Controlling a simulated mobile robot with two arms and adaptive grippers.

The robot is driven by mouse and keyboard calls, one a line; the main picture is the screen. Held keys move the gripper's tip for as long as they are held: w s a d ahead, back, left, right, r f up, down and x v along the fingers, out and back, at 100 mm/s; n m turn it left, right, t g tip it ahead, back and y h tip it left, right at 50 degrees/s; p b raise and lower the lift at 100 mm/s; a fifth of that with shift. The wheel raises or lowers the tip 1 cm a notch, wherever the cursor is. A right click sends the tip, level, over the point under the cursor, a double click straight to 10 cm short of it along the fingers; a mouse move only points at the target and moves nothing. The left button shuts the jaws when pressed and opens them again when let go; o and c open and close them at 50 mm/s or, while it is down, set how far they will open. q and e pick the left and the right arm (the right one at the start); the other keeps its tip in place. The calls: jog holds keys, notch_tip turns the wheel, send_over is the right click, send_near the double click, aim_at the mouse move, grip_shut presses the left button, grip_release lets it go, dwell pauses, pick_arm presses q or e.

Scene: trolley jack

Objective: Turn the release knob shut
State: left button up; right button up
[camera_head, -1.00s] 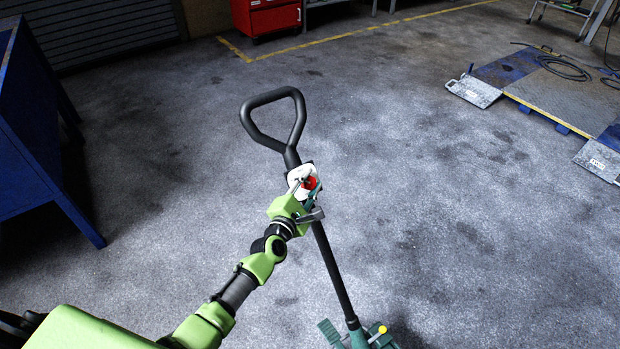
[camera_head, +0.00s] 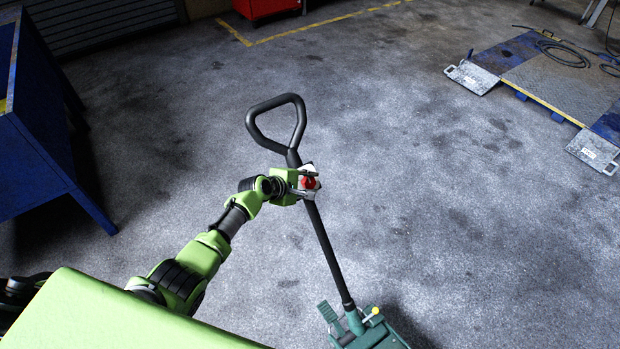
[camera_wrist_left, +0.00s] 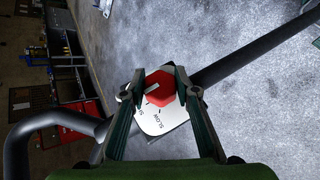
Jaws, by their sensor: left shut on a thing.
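The red release knob (camera_head: 309,183) sits on a white plate (camera_head: 308,169) on the trolley jack's black handle (camera_head: 324,240), below its loop grip. In the left wrist view the knob (camera_wrist_left: 160,89) is a red hexagonal piece with a pale pointer mark, and the plate (camera_wrist_left: 152,125) carries the word SLOW and dark tick marks. My left gripper (camera_head: 306,184) is shut on the knob; in the left wrist view its fingers (camera_wrist_left: 158,90) lie on either side of it. The jack's green base (camera_head: 372,338) is at the bottom. My right gripper is not in view.
A blue bench (camera_head: 40,150) stands at the left. A low blue platform with metal ramps (camera_head: 560,80) lies at the right, with a cable on it. A red cabinet (camera_head: 264,7) is at the back. The floor around the handle is clear.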

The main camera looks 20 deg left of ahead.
pick_arm(q)
jog(key=shift+g, duration=0.3)
jog(key=o, duration=1.1)
jog(key=shift+s, duration=0.15)
jog(key=v, duration=1.1)
jog(key=shift+s+a+r, duration=0.15)
jog(key=shift+s+r, duration=0.1)
jog(key=shift+s, duration=0.05)
